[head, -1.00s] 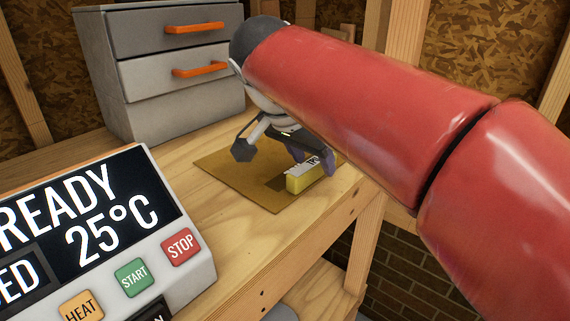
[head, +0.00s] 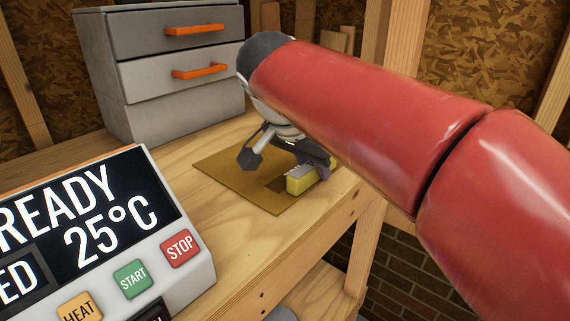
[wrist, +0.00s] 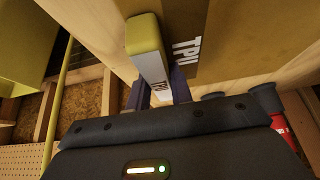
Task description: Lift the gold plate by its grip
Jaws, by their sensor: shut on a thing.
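The gold plate (head: 225,166) lies flat on the wooden bench, and part of it shows in the wrist view (wrist: 229,30). Its grip is a yellow block (head: 297,186) with a pale label at the plate's near right edge. In the wrist view the grip (wrist: 142,32) shows its label between my fingers, and "TPU" is also printed on the plate. My gripper (head: 320,166) is shut on the grip. My arm partly hides the plate's right side and the fingers in the head view.
A grey drawer unit (head: 160,112) with orange handles stands behind the plate. A control panel (head: 130,235) reading "READY 25°C" is at the front left. The bench (head: 240,245) is bare between them, with its front edge close to the plate. Wooden posts (head: 404,70) rise behind.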

